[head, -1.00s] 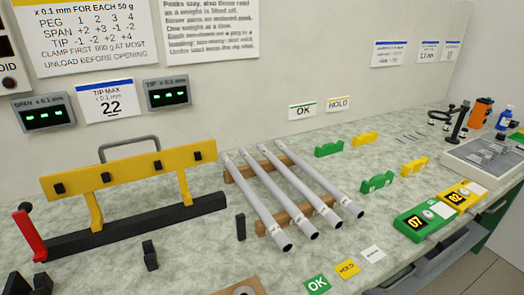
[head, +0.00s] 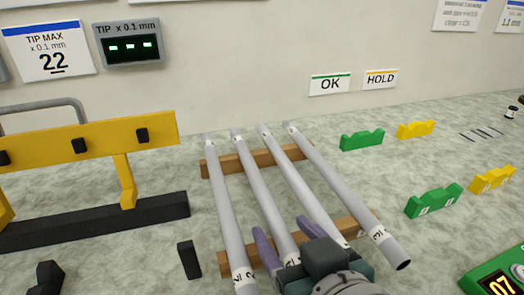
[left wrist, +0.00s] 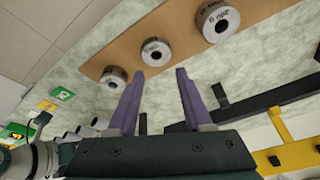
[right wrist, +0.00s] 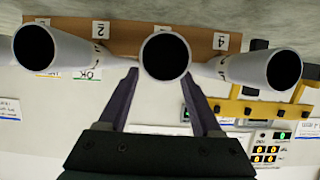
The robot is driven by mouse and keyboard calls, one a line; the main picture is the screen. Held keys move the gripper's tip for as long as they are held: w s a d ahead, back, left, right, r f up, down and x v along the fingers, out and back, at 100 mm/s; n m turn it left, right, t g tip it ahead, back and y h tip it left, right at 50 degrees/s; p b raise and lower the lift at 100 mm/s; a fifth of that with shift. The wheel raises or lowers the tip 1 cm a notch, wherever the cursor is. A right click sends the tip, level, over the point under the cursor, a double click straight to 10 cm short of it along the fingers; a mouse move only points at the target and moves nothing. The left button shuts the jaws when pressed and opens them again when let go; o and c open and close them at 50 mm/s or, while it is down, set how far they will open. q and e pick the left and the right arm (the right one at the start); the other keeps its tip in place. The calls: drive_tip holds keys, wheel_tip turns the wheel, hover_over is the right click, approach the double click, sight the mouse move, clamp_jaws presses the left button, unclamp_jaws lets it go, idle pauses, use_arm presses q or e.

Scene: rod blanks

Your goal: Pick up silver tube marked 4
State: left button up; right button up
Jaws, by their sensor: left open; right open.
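Several silver tubes lie side by side across two wooden rails in the head view: a first (head: 222,205), second (head: 262,190), third (head: 300,185) and fourth (head: 345,195), left to right. Their near-end marks are too small to read. My right gripper (head: 287,237) is open, its purple fingers either side of the second tube near its front end. In the right wrist view one tube's open end (right wrist: 165,57) faces me between and beyond the fingertips (right wrist: 165,85). Tags 2 (right wrist: 101,30) and 4 (right wrist: 220,41) show beside it. My left gripper (left wrist: 160,80) is open and empty.
A yellow-and-black fixture (head: 90,145) stands left of the tubes. A small black block (head: 189,259) stands near the rails. Green (head: 433,200) and yellow (head: 492,179) cradles stand right.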

sight(279, 224)
drive_tip(key=b+x, duration=0.1)
drive_tip(key=x, duration=0.2)
drive_tip(key=shift+w+f, duration=0.15)
drive_tip(key=shift+w, duration=0.25)
drive_tip(key=shift+c, duration=0.2)
clamp_jaws()
